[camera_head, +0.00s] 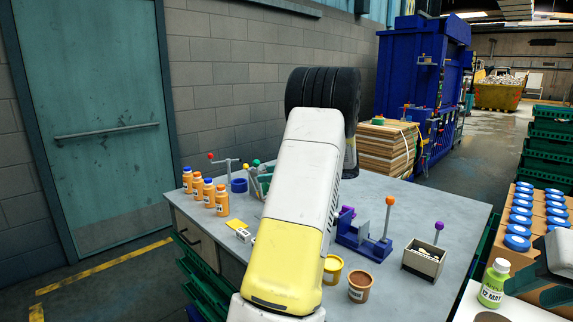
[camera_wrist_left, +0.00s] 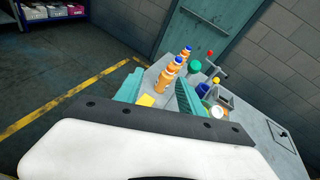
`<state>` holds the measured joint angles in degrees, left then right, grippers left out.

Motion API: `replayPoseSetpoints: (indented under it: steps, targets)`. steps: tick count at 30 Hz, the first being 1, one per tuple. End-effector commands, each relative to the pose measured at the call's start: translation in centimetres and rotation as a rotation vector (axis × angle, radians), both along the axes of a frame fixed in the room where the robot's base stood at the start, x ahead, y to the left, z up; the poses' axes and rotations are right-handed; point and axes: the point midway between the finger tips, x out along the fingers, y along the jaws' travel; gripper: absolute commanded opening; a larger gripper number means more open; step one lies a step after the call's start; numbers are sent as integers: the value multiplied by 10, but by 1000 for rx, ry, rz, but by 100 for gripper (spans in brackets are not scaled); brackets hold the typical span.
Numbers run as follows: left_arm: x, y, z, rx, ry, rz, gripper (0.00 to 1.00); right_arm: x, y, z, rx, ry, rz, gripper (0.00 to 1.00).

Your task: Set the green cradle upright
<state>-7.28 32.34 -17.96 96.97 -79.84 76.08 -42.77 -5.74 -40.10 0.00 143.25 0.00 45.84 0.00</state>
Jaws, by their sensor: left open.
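The green cradle (camera_head: 264,182) is on the grey table, partly hidden behind my left arm in the head view. Its full shape and tilt cannot be made out. A green knob (camera_head: 256,162) is just above it; a green round thing also shows in the left wrist view (camera_wrist_left: 195,66). My left gripper (camera_wrist_left: 160,76) is open, its two teal fingers spread above the table with nothing clearly between them. In the head view it is hidden behind my arm. My right gripper (camera_head: 548,284) is partly in view at the right edge; its jaws cannot be read.
Several orange bottles (camera_head: 208,192) line the table's left side. A red-knobbed stand (camera_head: 222,161) and blue ring (camera_head: 238,185) are behind. A blue cradle (camera_head: 366,240), grey box (camera_head: 424,258) and two jars (camera_head: 361,286) stand right. A green bottle (camera_head: 493,284) is by blue-capped containers (camera_head: 516,243).

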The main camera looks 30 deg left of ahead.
Motion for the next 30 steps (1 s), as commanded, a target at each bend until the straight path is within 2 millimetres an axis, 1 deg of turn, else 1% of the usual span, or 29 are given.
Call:
replayPoseSetpoints:
  steps: [1, 3, 6, 9, 11, 14, 21, 24, 27, 30]
  targets:
    - [14, 3, -2, 65, 56, -24, 46, 0, 0, 0, 0, 0, 0, 36]
    - [30, 7, -1, 143, 117, -51, 46, 0, 0, 0, 0, 0, 0, 36]
    - [46, 8, 1, 222, 178, -79, 46, 0, 0, 0, 0, 0, 0, 36]
    - [54, 10, 2, 265, 209, -93, 46, 0, 0, 0, 0, 0, 0, 36]
    - [56, 13, 2, 276, 219, -96, 46, 0, 0, 0, 0, 0, 0, 36]
    - [56, 24, 2, 280, 221, -95, 46, 0, 0, 0, 0, 0, 0, 36]
    - [57, 62, 2, 277, 219, -95, 46, 0, 0, 0, 0, 0, 0, 36]
    - [57, 75, 2, 276, 218, -95, 46, 0, 0, 0, 0, 0, 0, 36]
    - [57, 83, 2, 275, 218, -97, 46, 0, 0, 0, 0, 0, 0, 36]
    - [57, 86, 2, 276, 218, -97, 46, 0, 0, 0, 0, 0, 0, 36]
